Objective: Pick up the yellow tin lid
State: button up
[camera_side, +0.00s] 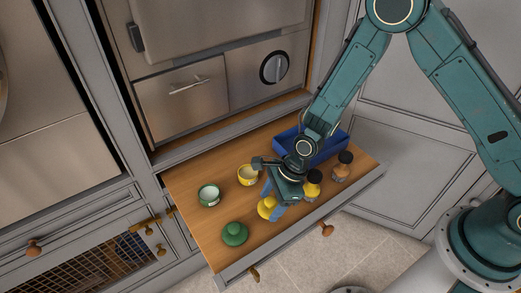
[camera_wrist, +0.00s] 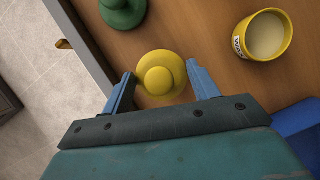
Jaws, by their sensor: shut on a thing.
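The yellow tin lid (camera_wrist: 158,74) is round with a raised knob and sits between the two blue fingers of my gripper (camera_wrist: 160,84) in the wrist view. In the side view the yellow lid (camera_side: 265,208) shows beside the fingers, partly hidden by them. My gripper (camera_side: 272,200) points down at it, low over the wooden surface, and is shut on the lid. I cannot tell whether the lid touches the wood. An open yellow tin (camera_side: 248,175) with pale contents stands behind it; it also shows at the upper right of the wrist view (camera_wrist: 242,42).
A green lid (camera_side: 234,234) lies to the left, near the front edge. A green tin (camera_side: 209,195) stands farther back. A yellow jar (camera_side: 312,187) and a brown jar (camera_side: 342,168), both dark-capped, stand to the right. A blue tray (camera_side: 335,142) is behind my gripper.

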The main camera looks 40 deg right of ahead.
aim_at(271, 199)
notch_tip(271, 199, up, 18)
dwell(0.6)
jog(key=shift+w+f, duration=0.1)
jog(key=shift+f, duration=0.05)
dwell(0.4)
jog(key=w+d+f, duration=0.2)
jog(key=w+f, duration=0.8)
jog(key=w, duration=0.3)
jog(key=shift+w, duration=0.35)
jog(key=shift+f, duration=0.1)
jog(key=shift+f, duration=3.1)
jog(key=shift+f, duration=0.15)
